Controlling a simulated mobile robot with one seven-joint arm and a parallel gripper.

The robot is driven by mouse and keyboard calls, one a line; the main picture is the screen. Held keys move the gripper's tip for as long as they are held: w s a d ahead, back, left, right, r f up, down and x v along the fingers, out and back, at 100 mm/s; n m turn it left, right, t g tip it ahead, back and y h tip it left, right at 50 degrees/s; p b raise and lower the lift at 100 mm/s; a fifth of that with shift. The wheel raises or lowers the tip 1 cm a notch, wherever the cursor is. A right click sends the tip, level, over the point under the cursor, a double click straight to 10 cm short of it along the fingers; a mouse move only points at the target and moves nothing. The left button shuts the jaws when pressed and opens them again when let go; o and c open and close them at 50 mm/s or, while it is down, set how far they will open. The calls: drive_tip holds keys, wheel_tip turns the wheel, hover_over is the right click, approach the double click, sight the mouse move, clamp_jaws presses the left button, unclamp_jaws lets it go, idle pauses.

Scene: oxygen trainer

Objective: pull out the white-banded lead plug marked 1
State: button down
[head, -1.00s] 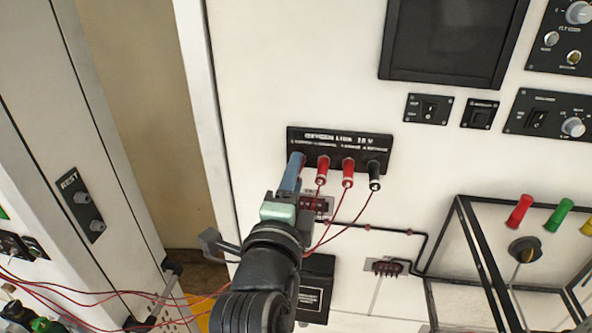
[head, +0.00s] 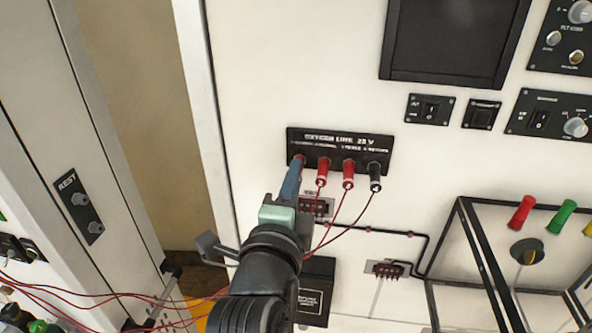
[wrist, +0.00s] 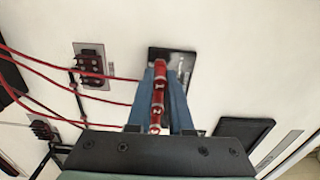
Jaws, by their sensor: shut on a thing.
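The black strip panel (head: 340,143) marked oxygen line carries a row of plugs. My gripper (head: 297,165) has its blue fingers at the leftmost position and is shut on the lead plug marked 1. Only a bit of red on that plug (head: 299,158) shows past the fingertips in the head view.
Two red plugs (head: 322,172) (head: 348,174) and a black plug (head: 375,175) stand just right of my gripper, with thin red leads hanging down. A small connector block (head: 318,207) sits below. A black-framed clear box (head: 490,250) stands at lower right.

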drive_tip(key=shift+s+a+b, duration=0.25)
drive_tip(key=shift+s, duration=0.9)
drive_tip(key=shift+s+a+b, duration=0.2)
drive_tip(key=shift+s+b, duration=0.05)
drive_tip(key=shift+s, duration=0.9)
